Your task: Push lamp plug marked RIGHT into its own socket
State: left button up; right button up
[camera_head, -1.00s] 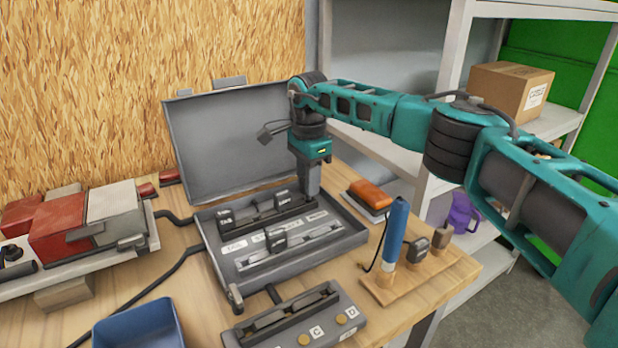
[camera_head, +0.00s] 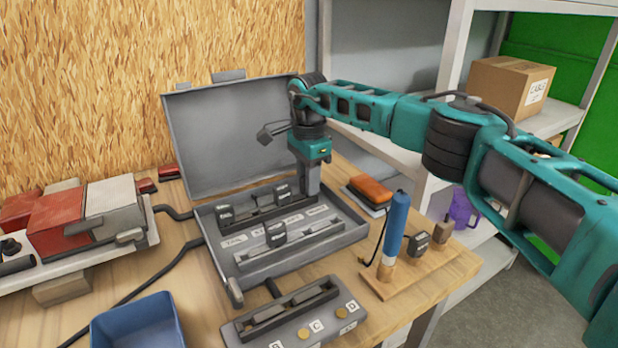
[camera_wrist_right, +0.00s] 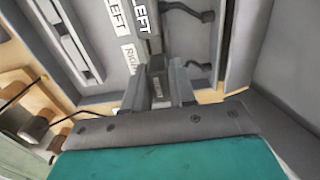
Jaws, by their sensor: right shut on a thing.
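The open grey case (camera_head: 355,236) lies on the bench with socket rails and white labels inside. My right gripper (camera_head: 309,194) points down at the back right of the case. In the right wrist view the gripper (camera_wrist_right: 160,88) is shut on a dark plug (camera_wrist_right: 157,64), between its two grey fingers. A label reading RIGHT (camera_wrist_right: 131,58) is beside the plug, with LEFT labels further up. The plug's lower end is hidden, so I cannot tell how deep it sits. Other dark plugs (camera_head: 276,234) stand in the case. My left gripper is not in view.
A grey block with lettered buttons (camera_head: 296,318) lies in front of the case. A blue bin (camera_head: 140,318) is at the front left. A wooden stand with a blue-handled tool (camera_head: 394,230) is right of the case. The raised lid (camera_head: 225,140) stands behind it.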

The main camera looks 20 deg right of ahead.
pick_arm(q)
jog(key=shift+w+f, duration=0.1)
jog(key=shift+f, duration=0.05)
pick_arm(e)
jog(key=shift+f, duration=0.3)
jog(key=o, duration=1.2)
jog(key=shift+r, duration=0.1)
jog(key=shift+w+r+p, duration=0.1)
jog(key=shift+r+p, duration=0.95)
jog(key=shift+r, duration=0.25)
jog(key=shift+r+p, duration=0.45)
jog(key=shift+r, duration=0.2)
jog(key=shift+r+p, duration=0.55)
jog(key=shift+r, duration=0.95)
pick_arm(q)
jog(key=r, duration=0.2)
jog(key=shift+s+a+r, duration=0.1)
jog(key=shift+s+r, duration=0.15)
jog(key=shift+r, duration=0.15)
